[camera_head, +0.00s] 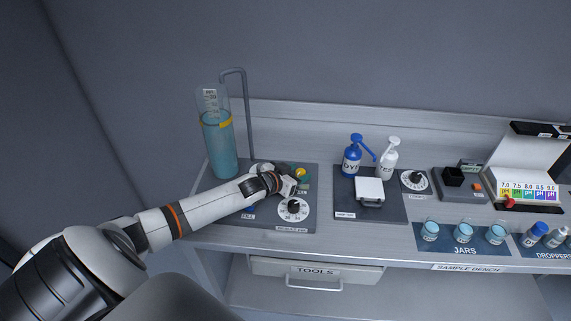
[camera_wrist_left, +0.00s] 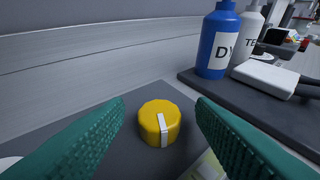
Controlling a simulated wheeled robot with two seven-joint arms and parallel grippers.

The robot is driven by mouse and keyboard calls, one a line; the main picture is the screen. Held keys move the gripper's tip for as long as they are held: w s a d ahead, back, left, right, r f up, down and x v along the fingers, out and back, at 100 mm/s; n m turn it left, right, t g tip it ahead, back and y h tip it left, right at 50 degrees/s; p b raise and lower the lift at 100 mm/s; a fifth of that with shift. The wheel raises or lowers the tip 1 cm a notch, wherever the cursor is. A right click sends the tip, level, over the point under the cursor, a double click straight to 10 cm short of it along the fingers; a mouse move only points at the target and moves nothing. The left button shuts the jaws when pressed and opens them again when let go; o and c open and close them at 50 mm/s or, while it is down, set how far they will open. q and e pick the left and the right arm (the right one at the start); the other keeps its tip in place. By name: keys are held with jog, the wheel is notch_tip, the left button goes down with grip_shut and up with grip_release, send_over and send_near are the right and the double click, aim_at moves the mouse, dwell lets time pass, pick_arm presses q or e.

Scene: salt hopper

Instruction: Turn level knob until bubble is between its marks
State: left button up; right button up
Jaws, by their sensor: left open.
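A round yellow knob (camera_wrist_left: 158,130) with a white pointer stripe sits on a dark base plate. It also shows in the head view (camera_head: 301,172), just past my left gripper (camera_head: 288,185). In the left wrist view, my left gripper's (camera_wrist_left: 160,125) green pads are open on either side of the knob, with gaps between them and it. A pale yellow-green thing (camera_wrist_left: 207,168) shows partly behind the right pad; I cannot tell whether it is the level. No bubble or marks can be made out. My right gripper is not in view.
A white dial (camera_head: 294,209) lies just in front of my left gripper. A tall cylinder of blue liquid (camera_head: 220,150) and a bent pipe (camera_head: 246,110) stand behind. A blue pump bottle (camera_head: 352,160) and a white one (camera_head: 389,158) stand to the right.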

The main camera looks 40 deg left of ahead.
pick_arm(q)
jog(key=v, duration=0.9)
jog(key=shift+s+b, duration=0.3)
jog(key=shift+b, duration=0.1)
jog(key=shift+v, duration=0.85)
jog(key=shift+r, duration=0.1)
